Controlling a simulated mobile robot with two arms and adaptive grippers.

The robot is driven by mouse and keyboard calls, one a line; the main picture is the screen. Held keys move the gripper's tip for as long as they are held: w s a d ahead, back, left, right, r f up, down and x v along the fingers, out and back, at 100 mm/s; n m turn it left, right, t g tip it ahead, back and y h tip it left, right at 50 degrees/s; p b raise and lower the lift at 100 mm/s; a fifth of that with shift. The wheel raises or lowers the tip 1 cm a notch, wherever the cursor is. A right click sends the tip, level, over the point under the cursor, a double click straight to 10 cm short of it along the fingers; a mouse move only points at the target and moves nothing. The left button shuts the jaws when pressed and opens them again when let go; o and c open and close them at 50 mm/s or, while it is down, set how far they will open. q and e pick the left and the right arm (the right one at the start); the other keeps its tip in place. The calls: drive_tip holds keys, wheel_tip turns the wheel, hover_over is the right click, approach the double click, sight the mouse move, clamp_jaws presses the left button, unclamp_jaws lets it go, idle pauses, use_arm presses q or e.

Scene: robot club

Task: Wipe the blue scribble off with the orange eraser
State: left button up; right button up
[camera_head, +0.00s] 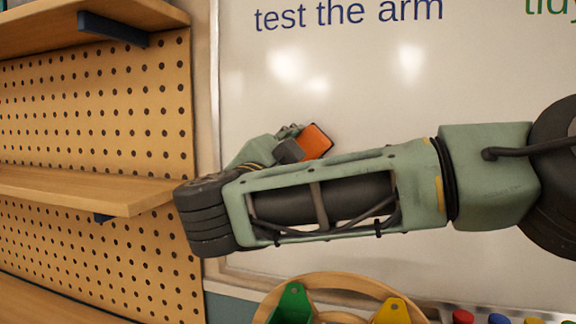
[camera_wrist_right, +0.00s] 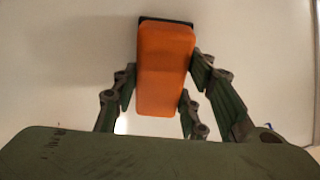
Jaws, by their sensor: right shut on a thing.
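The orange eraser (camera_head: 317,141) is in my right gripper (camera_head: 290,140), in front of the whiteboard (camera_head: 480,110). In the right wrist view the eraser (camera_wrist_right: 165,70) is upright between the fingers of my right gripper (camera_wrist_right: 163,85), which are shut on its sides. Its dark edge (camera_wrist_right: 165,20) shows at the far end, toward the board. I cannot tell whether it touches the board. No separate blue scribble stands out in the head view; my right arm covers part of the board. My left gripper is out of view.
Dark blue writing "test the arm" (camera_head: 348,14) and green writing (camera_head: 551,7) are at the board's top. A pegboard (camera_head: 95,110) with wooden shelves (camera_head: 85,190) stands left. Below are a round wooden holder (camera_head: 330,282) with green and yellow pieces and several colored marker caps (camera_head: 463,317).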

drive_tip(key=shift+s+d+b, duration=0.3)
drive_tip(key=shift+d+b, duration=0.15)
drive_tip(key=shift+d, duration=0.5)
drive_tip(key=shift+s+d+f+b, duration=0.15)
drive_tip(key=shift+d+b, duration=0.4)
drive_tip(key=shift+b, duration=0.15)
drive_tip(key=shift+s+d+b, duration=1)
drive_tip(key=shift+d+b, duration=1.4)
drive_tip(key=shift+d, duration=0.65)
drive_tip(key=shift+w+a+p, duration=0.3)
drive_tip(key=shift+w+a, duration=0.1)
drive_tip(key=shift+a, duration=0.8)
drive_tip(key=shift+w+a+p, duration=0.25)
drive_tip(key=shift+w+a, duration=0.15)
drive_tip(key=shift+a, duration=0.85)
drive_tip(key=shift+w+a+p, duration=0.3)
drive_tip(key=shift+w+a, duration=0.1)
drive_tip(key=shift+a, duration=0.8)
drive_tip(key=shift+w+a+r+p, duration=0.2)
drive_tip(key=shift+a+p, duration=0.1)
drive_tip(key=shift+a, duration=0.35)
drive_tip(key=shift+w+a+p, duration=0.2)
drive_tip(key=shift+a, duration=0.4)
drive_tip(key=shift+w+a+p, duration=0.15)
drive_tip(key=shift+a+p, duration=0.05)
drive_tip(key=shift+a, duration=0.4)
